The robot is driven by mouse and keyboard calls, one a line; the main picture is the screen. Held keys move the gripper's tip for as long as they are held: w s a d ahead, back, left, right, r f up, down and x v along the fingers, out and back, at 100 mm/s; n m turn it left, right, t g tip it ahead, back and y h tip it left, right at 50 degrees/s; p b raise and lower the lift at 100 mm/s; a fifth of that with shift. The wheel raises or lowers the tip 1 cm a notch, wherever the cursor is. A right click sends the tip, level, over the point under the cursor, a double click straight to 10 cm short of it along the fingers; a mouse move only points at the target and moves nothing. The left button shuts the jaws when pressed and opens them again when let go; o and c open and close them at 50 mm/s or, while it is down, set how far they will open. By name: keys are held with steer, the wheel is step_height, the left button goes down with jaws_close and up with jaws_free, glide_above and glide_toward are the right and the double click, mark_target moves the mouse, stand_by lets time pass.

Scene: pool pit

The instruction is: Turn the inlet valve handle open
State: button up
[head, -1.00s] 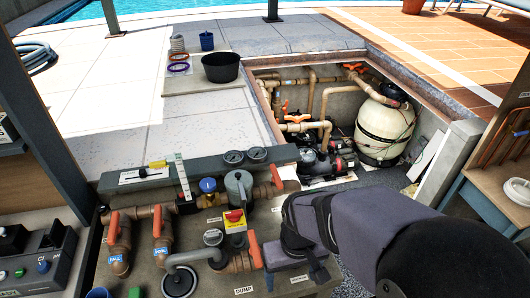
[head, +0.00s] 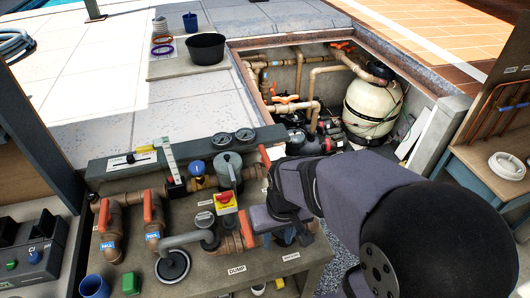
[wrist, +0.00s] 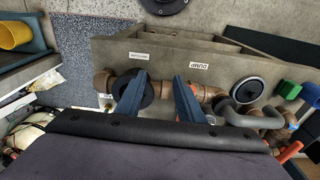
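I cannot read an inlet label, so I cannot tell which orange handle is the inlet's. Upright orange handles stand on the left pipe (head: 104,215) and the second pipe (head: 148,206), both with blue labels. Another orange handle (head: 246,230) is upright near the DUMP label, and one more (head: 265,157) stands behind my arm. My gripper (wrist: 160,76) is open in the wrist view, its two blue fingers apart over the brown pipe (wrist: 205,94). A dark round collar on that pipe is near the left finger.
A blue cup (head: 94,287) sits at the front left. The pit with the cream tank (head: 372,110) is behind my arm.

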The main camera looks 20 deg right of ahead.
steer(key=w+d+r+t+b, duration=0.2)
steer(key=w+r, duration=0.1)
steer(key=w, duration=1.2)
steer(key=t+b, duration=0.1)
steer(key=b, duration=0.1)
glide_toward(264, 152)
steer(key=shift+s+f, duration=0.1)
steer(key=shift+f, duration=0.35)
steer(key=shift+a+f, duration=0.1)
steer(key=shift+t, duration=0.3)
steer(key=shift+p+x, duration=1.3)
steer(key=shift+x, duration=2.3)
jaws_close()
